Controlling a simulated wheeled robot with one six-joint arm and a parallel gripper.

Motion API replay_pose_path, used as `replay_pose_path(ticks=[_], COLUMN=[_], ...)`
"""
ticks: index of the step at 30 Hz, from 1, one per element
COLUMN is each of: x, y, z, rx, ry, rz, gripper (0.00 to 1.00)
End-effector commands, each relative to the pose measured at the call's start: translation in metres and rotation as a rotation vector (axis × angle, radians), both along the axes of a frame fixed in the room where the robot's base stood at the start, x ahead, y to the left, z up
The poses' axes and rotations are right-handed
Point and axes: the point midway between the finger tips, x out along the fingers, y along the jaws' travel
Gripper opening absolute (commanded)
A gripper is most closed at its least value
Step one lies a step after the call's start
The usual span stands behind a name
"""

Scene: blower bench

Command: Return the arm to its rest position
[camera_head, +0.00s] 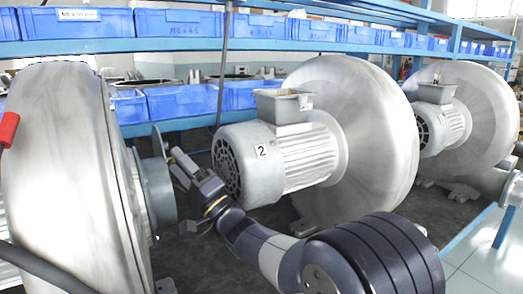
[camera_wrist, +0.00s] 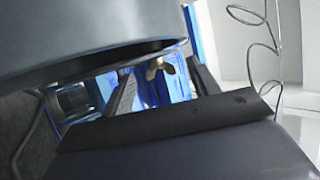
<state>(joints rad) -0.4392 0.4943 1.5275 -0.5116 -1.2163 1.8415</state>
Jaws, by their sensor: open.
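My arm reaches in from the lower right of the head view. My gripper (camera_head: 174,160) is at its far end, beside the grey outlet (camera_head: 158,188) of the large left blower (camera_head: 62,170). In the wrist view two dark fingers of my gripper (camera_wrist: 160,85) stand apart, so it is open. A small brass-coloured winged piece (camera_wrist: 157,69) shows between or beyond the fingers. I cannot tell whether they touch it. I see nothing held. A large grey curved surface (camera_wrist: 90,30) fills the top left of the wrist view, very close to the gripper.
A blower with a motor marked 2 (camera_head: 285,155) stands just right of my gripper. Another blower (camera_head: 470,120) is farther right. Blue bins (camera_head: 180,24) line the shelves behind. A red handle (camera_head: 8,129) shows at far left. A thin coiled wire (camera_wrist: 270,50) hangs in the wrist view.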

Motion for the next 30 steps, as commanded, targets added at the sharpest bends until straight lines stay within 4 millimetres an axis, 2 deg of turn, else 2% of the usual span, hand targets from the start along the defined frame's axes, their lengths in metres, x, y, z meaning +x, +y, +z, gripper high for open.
replay_pose_path(ticks=[1, 30], x=[-0.0003, -0.0034], y=[-0.0004, -0.0020], z=[0.0062, 0.0124], rx=[-0.010, -0.186], ry=[0.016, 0.303], rz=[0.000, 0.001], gripper=[0.57, 0.57])
